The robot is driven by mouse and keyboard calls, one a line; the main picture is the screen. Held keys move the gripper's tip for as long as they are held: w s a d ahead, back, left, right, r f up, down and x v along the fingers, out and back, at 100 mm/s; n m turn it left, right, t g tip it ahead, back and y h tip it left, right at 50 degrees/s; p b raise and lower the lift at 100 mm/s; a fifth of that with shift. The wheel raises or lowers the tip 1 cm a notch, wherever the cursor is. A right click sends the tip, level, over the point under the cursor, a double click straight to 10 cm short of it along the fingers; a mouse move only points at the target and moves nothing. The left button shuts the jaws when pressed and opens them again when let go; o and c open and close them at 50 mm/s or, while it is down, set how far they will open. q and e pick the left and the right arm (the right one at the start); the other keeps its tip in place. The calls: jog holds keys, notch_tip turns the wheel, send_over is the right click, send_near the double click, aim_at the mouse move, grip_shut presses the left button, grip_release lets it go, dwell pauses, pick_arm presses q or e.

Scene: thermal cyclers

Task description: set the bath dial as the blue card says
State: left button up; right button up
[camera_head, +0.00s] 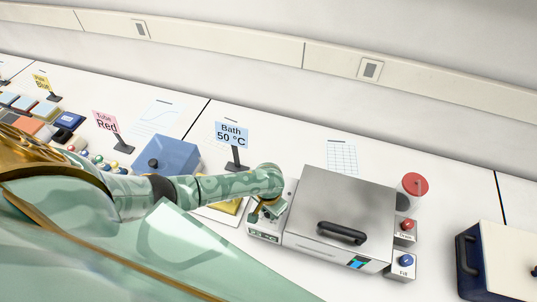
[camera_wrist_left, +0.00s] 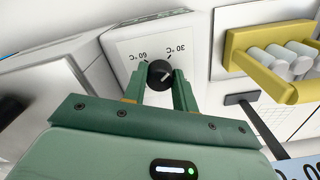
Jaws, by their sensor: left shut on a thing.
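The blue card (camera_head: 232,134) reads "Bath 50 °C" on a black stand behind the bath. The bath (camera_head: 345,200) is a grey metal box with a black lid handle. Its dial (camera_wrist_left: 160,74) is a black knob with a white mark, on a white panel (camera_wrist_left: 130,48) with 60 °C and 30 °C labels showing. The mark lies slantwise; its exact reading is unclear. My left gripper (camera_head: 267,210) is at the bath's left end; in the left wrist view its fingers (camera_wrist_left: 160,84) are shut on the knob from both sides. My right gripper is not in view.
A yellow rack (camera_wrist_left: 268,62) with white-capped tubes stands beside the bath. A blue box (camera_head: 172,153) with a black knob and a pink "Tube Red" card (camera_head: 106,122) are to the left.

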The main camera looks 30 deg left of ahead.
pick_arm(q)
jog(key=m+p, duration=0.1)
jog(key=m, duration=0.2)
jog(key=shift+p, duration=0.3)
jog(key=m+p, duration=0.1)
jog(key=m, duration=0.3)
jog(key=shift+m, duration=0.4)
jog(key=m, duration=0.4)
jog(key=shift+a+m, duration=0.1)
jog(key=shift+m, duration=0.2)
jog(key=m, duration=0.4)
jog(key=shift+f+m, duration=0.1)
jog(key=shift+m, duration=0.2)
jog(key=m, duration=0.4)
jog(key=m+b, duration=0.1)
jog(key=m, duration=0.4)
jog(key=m+b, duration=0.1)
jog(key=m, duration=0.3)
jog(key=shift+m+b, duration=0.85)
jog(key=shift+m, duration=1.35)
